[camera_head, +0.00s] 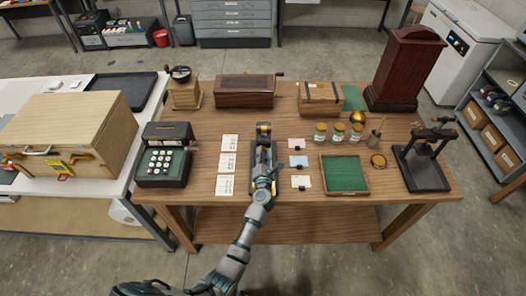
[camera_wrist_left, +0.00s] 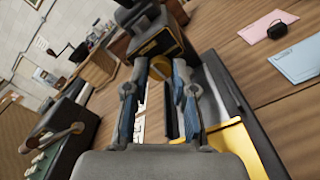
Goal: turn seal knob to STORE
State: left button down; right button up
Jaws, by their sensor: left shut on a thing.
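A dark device (camera_head: 263,130) with a black head and yellow trim stands in the middle of the wooden table. Its head also shows in the left wrist view (camera_wrist_left: 157,40), just beyond my fingers. My left gripper (camera_head: 264,160) is low over the device. In the left wrist view, its two blue-padded fingers (camera_wrist_left: 160,72) are closed around a small brass-coloured knob (camera_wrist_left: 160,67) in front of the head. The fingers hide most of the knob. I cannot read a STORE mark or the knob's position. My right gripper is not in view.
White cards (camera_head: 229,162) lie left of the device; pink and blue cards (camera_head: 298,161) lie right. A green-lined tray (camera_head: 344,175), glass jars (camera_head: 338,132) and a black press (camera_head: 424,160) stand farther right. A keypad machine (camera_head: 163,155) is at the left table edge.

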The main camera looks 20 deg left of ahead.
pick_arm(q)
jog(key=shift+m, duration=0.5)
jog(key=shift+f, duration=0.1)
jog(key=c, duration=1)
grip_release()
jog(key=shift+w+d+p, duration=0.1)
jog(key=shift+p, duration=0.2)
jog(key=shift+o, duration=0.2)
jog(key=v, duration=1.2)
